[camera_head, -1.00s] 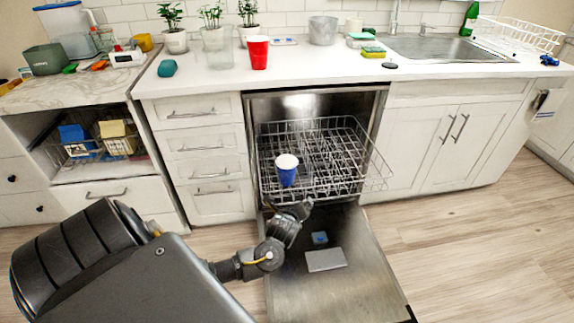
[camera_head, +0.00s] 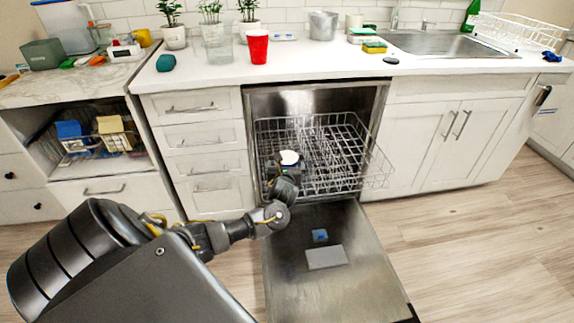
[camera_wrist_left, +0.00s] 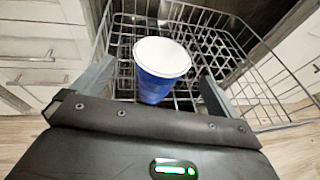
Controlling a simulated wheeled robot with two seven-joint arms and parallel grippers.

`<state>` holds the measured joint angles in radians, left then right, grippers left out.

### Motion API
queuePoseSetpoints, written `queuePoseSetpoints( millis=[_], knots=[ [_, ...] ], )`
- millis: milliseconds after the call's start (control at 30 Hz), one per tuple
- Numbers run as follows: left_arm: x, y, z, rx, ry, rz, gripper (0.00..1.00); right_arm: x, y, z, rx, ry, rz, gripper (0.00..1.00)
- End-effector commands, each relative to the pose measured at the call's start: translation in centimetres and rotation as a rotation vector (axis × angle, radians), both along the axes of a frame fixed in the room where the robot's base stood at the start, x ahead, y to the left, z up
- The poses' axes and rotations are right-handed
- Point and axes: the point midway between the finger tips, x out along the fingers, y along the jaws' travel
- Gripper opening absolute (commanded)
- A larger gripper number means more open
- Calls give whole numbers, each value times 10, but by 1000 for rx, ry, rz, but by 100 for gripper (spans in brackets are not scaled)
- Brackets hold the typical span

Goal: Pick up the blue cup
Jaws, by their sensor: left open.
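The blue cup (camera_wrist_left: 155,88) has a white top and stands upright in the dishwasher rack (camera_head: 345,160). In the head view the cup (camera_head: 290,158) is mostly hidden behind my left gripper (camera_head: 287,172). In the left wrist view my left gripper (camera_wrist_left: 150,85) is open, with one finger on each side of the cup. I cannot tell whether the fingers touch it. My right gripper is not in view.
The dishwasher door (camera_head: 350,285) is folded down, with a blue tablet and a grey lid on it. A red cup (camera_head: 258,47) stands on the counter above. Drawers (camera_head: 205,155) flank the rack on the left, cabinets (camera_head: 440,135) on the right.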

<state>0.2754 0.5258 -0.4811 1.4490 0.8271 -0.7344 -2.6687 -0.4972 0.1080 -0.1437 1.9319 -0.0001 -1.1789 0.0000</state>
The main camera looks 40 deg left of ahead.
Motion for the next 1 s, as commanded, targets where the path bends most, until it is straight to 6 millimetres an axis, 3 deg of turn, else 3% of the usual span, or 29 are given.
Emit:
queuePoseSetpoints(
  millis=[233, 533, 833, 1000],
  knots=[
    [7, 5, -2, -2, -2, 2, 99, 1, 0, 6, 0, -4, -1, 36],
    [38, 28, -12, -1, -1, 1, 99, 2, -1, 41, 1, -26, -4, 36],
    [43, 31, -12, -2, 1, -1, 99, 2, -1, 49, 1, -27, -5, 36],
    [42, 31, -12, -2, 1, -1, 79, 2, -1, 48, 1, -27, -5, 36]
  ],
)
